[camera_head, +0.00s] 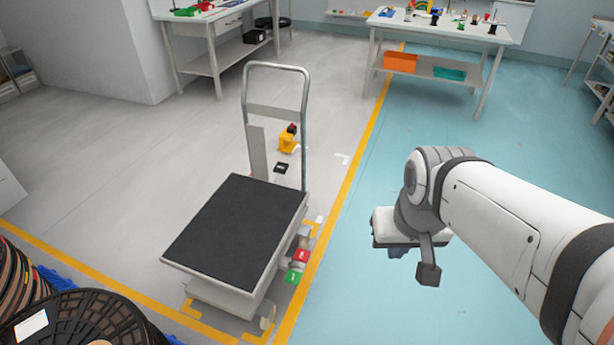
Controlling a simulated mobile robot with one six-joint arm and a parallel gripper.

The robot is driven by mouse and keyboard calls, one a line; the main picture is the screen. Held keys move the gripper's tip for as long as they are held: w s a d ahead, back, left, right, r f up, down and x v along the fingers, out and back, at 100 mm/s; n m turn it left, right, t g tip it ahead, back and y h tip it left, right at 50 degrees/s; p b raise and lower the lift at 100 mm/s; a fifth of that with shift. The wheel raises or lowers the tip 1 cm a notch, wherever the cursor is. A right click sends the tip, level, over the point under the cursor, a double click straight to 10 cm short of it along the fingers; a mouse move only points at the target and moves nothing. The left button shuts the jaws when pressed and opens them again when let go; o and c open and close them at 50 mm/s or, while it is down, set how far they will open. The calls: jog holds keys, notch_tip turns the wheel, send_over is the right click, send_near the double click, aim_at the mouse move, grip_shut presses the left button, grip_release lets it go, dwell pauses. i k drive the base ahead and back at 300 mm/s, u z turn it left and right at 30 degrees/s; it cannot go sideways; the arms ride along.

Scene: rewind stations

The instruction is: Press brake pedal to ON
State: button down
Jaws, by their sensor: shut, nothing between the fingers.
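A platform cart with a black deck (238,225) and a grey tube handle (277,68) stands on the grey floor. Low at its right side, near the rear wheel, are a red pedal-like piece (301,256) and a green one (293,277), side by side. They look like the brake pedal; I cannot tell which way it is set. My gripper (428,274) is shut and empty. It hangs over the blue floor to the right of the cart, apart from the pedal pieces.
A yellow piece with a red top (288,140) is behind the cart handle. Large dark reels (80,325) fill the lower left. Workbenches (440,26) stand at the back. The blue floor between cart and arm is clear.

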aim_at(294, 275)
jog(key=u, duration=0.05)
jog(key=i, duration=1)
jog(key=z, duration=0.05)
